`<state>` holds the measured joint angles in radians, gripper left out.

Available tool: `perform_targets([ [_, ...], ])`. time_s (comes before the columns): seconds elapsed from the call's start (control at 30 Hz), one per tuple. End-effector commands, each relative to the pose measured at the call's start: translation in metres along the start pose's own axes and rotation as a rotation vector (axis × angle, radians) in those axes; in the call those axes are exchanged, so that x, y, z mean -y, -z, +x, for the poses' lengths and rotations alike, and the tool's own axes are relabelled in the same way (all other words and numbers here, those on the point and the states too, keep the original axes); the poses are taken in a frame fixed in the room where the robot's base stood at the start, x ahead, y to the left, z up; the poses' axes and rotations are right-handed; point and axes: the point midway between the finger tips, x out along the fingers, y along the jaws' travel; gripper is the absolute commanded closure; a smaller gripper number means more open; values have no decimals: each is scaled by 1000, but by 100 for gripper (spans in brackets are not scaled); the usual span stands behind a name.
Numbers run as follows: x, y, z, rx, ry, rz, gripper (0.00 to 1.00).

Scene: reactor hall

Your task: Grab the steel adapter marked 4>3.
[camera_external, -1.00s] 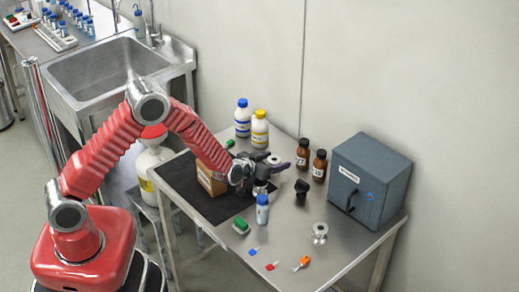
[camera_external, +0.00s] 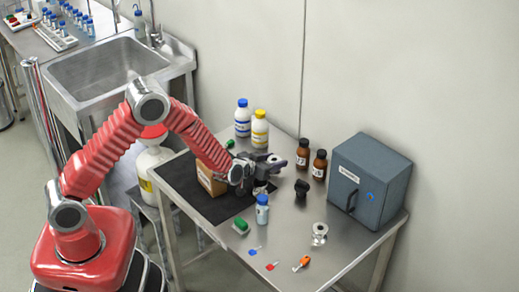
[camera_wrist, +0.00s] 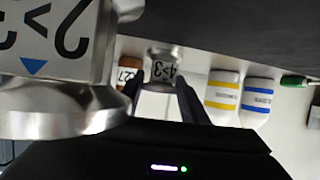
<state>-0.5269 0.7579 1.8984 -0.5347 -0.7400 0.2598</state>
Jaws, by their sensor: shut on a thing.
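The steel adapter marked 4>3 (camera_wrist: 163,70) sits between my fingertips in the wrist view, its label facing the camera. My gripper (camera_wrist: 160,86) is shut on it, one black finger on each side. In the external view my gripper (camera_external: 268,166) is over the table near the right edge of the dark mat, and its fingers partly hide the adapter. A second steel adapter (camera_wrist: 55,40), with a 2 and an arrow showing, stands very close to the wrist camera at left and is cut off by the frame.
The second adapter stands under my gripper. A blue-capped vial (camera_external: 262,210), brown bottles (camera_external: 303,153), white bottles (camera_external: 243,118), a brown box (camera_external: 210,180) and a black piece (camera_external: 301,188) are nearby. A steel fitting (camera_external: 320,233) and grey cabinet (camera_external: 370,180) stand right.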

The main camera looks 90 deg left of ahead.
Motion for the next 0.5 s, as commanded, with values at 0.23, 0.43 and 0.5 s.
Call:
perform_targets([
  [0.23, 0, 9, -3, -3, 0, -1, 88],
  [0.43, 0, 32, -12, -5, 0, -2, 88],
  [0.5, 0, 42, -17, -5, 0, -2, 88],
])
